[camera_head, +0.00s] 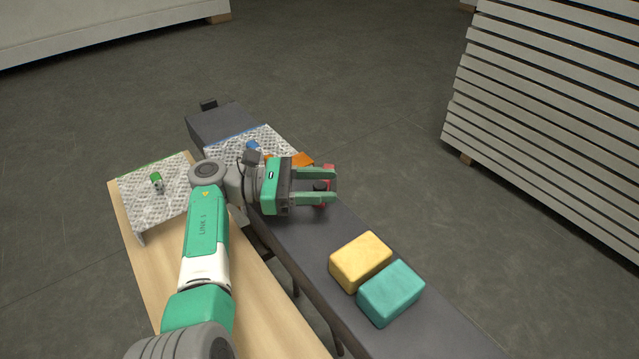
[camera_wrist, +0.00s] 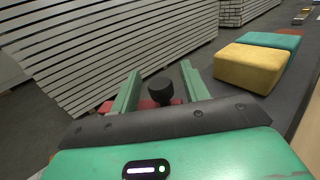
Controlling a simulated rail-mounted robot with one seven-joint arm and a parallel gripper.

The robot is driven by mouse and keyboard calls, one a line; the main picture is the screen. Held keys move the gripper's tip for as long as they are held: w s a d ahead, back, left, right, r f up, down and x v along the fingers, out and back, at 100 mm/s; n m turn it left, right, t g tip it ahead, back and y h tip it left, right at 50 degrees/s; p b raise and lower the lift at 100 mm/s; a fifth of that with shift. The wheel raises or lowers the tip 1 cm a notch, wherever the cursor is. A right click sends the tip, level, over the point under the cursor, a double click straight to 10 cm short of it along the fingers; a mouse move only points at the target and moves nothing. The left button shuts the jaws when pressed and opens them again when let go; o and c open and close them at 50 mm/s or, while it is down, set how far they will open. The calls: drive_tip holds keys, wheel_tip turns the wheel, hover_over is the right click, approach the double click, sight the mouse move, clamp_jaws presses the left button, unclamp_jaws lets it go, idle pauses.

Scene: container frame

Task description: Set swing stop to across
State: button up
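What looks like the swing stop is a red piece (camera_head: 327,184) with a black knob (camera_wrist: 160,90), at the right edge of the dark beam. My gripper (camera_head: 325,186) reaches over it from the left in the head view. Its two green fingers are spread, one on each side of the knob. In the wrist view, the knob stands between the fingertips (camera_wrist: 163,88) with gaps visible, and red (camera_wrist: 147,104) shows low around it. Fingers and gripper body hide much of the red piece, so I cannot tell which way it points.
A yellow block (camera_head: 360,261) and a teal block (camera_head: 391,293) sit on the dark beam (camera_head: 325,268) nearby. A perforated plate with blue and orange parts (camera_head: 303,159) lies behind my gripper. Another perforated plate (camera_head: 140,190) stands on the wooden board at left. Slatted stacks (camera_head: 560,110) stand right.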

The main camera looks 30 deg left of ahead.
drive_tip(key=r+p, duration=0.1)
drive_tip(key=p, duration=0.1)
drive_tip(key=r+p, duration=0.4)
drive_tip(key=shift+s+d, duration=0.15)
drive_tip(key=shift+s, duration=0.25)
drive_tip(key=s+d+p, duration=0.2)
drive_tip(key=s+p, duration=0.3)
drive_tip(key=s, duration=0.2)
drive_tip(key=s+d+p, duration=0.3)
drive_tip(key=s+p, duration=0.1)
drive_tip(key=s, duration=0.3)
drive_tip(key=shift+d+p, duration=0.35)
drive_tip(key=shift+p, duration=0.05)
drive_tip(key=shift+c, duration=0.3)
